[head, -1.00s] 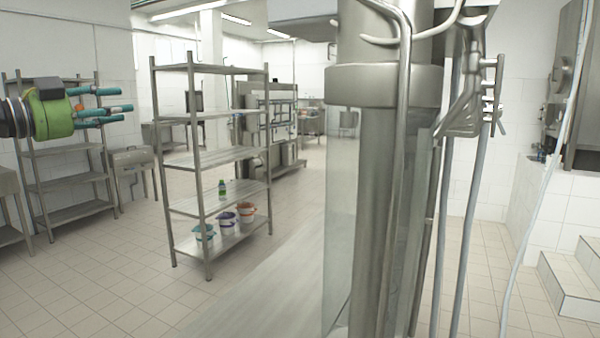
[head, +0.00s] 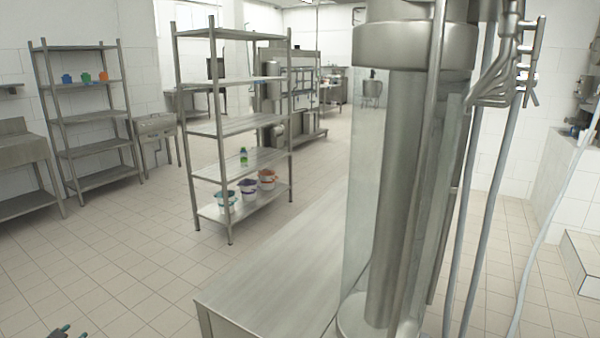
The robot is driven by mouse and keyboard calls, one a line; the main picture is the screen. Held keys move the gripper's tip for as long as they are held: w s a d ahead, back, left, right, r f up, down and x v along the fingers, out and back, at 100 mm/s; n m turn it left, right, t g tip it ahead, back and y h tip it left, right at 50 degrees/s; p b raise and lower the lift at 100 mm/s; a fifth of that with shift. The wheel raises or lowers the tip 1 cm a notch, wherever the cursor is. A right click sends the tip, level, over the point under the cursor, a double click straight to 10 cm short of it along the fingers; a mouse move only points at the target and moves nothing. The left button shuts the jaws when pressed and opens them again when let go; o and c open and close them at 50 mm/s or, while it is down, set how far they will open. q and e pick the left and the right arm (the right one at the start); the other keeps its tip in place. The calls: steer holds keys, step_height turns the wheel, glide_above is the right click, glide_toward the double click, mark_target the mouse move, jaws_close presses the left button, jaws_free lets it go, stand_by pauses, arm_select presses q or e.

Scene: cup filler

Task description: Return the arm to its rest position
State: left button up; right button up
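Only the teal-and-dark tips of my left gripper (head: 66,331) show, at the bottom left corner of the head view, low over the tiled floor. The rest of that gripper and its arm are cut off by the frame edge. I cannot tell whether its fingers are open or shut, and no object shows at the tips. My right gripper is not in view.
A steel table (head: 262,275) with a thick steel column (head: 405,170) fills the centre right. An open shelf rack (head: 240,126) holds several buckets and a green bottle (head: 243,157). Another rack (head: 92,153) stands at left. Tiled floor between is clear.

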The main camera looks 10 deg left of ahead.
arm_select(q)
steer(key=s+a+f+n+g+y, duration=0.1)
steer(key=s+a+f+g, duration=0.3)
steer(key=s, duration=0.8)
steer(key=s+a+f+g+y, duration=0.1)
steer(key=s+f+g, duration=0.1)
steer(key=s+f, duration=0.75)
steer(key=s+a+f+n+g+y, duration=0.15)
steer(key=s+g, duration=0.25)
steer(key=s, duration=1)
steer(key=s+d+f+h, duration=0.2)
steer(key=d+f, duration=0.7)
steer(key=d, duration=0.3)
steer(key=s+d+f+h, duration=0.3)
steer(key=d+f, duration=0.6)
steer(key=d, duration=0.3)
steer(key=d+f+n+h, duration=0.1)
steer(key=d+f+h, duration=0.1)
steer(key=d, duration=1.3)
steer(key=s+d+f+n+h, duration=0.1)
steer(key=d+f, duration=0.3)
steer(key=d, duration=1)
steer(key=shift+s+d+g+h, duration=0.3)
steer(key=shift+d+g+h, duration=0.05)
steer(key=shift+g+h, duration=0.1)
steer(key=shift+n, duration=0.25)
